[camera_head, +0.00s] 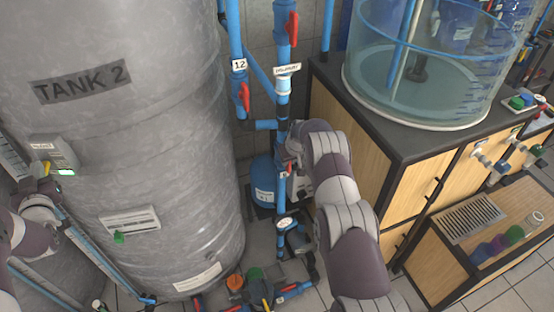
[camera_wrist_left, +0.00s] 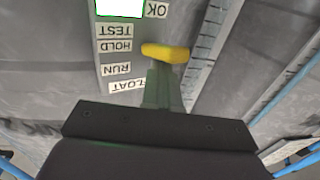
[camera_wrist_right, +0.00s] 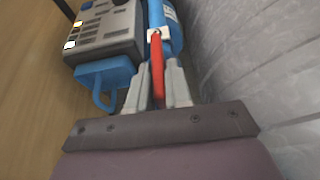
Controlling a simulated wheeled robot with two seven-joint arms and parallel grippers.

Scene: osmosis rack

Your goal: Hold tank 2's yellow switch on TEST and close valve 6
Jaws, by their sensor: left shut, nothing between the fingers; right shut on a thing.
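Tank 2 (camera_head: 130,130) is the big grey cylinder at left. Its control box (camera_head: 52,153) carries the yellow switch (camera_wrist_left: 165,52), seen beside the HOLD label, just past TEST, in the left wrist view. My left gripper (camera_wrist_left: 163,75) is shut and empty, its fingertips at the yellow lever, apparently touching it. My right gripper (camera_wrist_right: 160,95) is shut on a red valve handle (camera_wrist_right: 157,70) on a blue pipe (camera_wrist_right: 165,25). The handle looks roughly in line with the pipe. My right arm partly hides this in the head view, and I cannot read a valve 6 label.
A grey device with a blue loop (camera_wrist_right: 105,75) sits close beside the right gripper. Other red handles (camera_head: 244,97) are on the pipes above. A wooden cabinet (camera_head: 370,140) bearing a clear water tank (camera_head: 430,70) stands right of my right arm. Pipes and valves (camera_head: 255,285) lie on the floor.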

